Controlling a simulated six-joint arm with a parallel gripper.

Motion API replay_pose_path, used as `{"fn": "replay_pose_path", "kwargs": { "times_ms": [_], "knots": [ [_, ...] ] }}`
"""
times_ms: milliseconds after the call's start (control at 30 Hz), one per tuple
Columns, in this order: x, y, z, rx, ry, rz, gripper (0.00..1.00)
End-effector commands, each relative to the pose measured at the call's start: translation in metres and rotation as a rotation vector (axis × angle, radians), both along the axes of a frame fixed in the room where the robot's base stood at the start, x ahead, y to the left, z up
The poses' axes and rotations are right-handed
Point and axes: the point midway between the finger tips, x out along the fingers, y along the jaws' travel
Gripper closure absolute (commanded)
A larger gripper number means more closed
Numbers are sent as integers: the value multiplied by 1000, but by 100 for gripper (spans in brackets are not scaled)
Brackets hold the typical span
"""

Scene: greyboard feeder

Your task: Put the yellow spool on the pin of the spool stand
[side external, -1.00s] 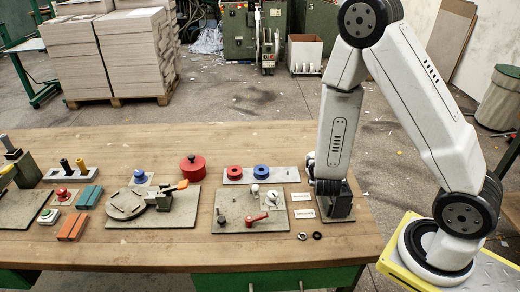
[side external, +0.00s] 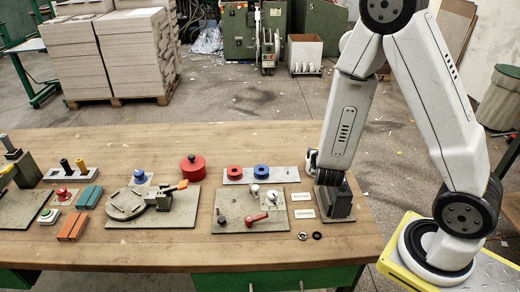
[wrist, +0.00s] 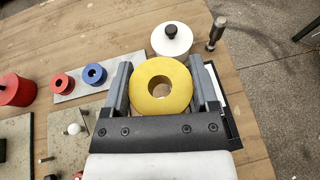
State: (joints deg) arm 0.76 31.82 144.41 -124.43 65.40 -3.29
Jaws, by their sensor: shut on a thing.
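The yellow spool (wrist: 160,88) is a thick ring with a centre hole, held between the two grey fingers of my gripper (wrist: 162,82) in the wrist view. In the side view I see my gripper (side external: 334,210) low at the right end of the bench, and the yellow spool cannot be made out there.
A white disc with a black knob (wrist: 171,40) stands just beyond the spool, left of the pin. Red (side external: 235,173) and blue (side external: 261,171) spools sit on a grey plate. A board with a red lever (side external: 256,218) lies nearer. The front bench strip is mostly clear.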

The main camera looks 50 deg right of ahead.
Motion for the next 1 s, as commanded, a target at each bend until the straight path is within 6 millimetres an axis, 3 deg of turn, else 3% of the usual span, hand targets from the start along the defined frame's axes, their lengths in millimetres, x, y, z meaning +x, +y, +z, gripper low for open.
{"fn": "replay_pose_path", "kwargs": {
  "times_ms": [333,667,867,1000],
  "knots": [
    [2,1,22,2,-1,5,79],
    [52,34,18,8,2,128,79],
    [96,71,17,12,2,247,79],
    [129,106,17,10,2,346,79]
  ]
}}
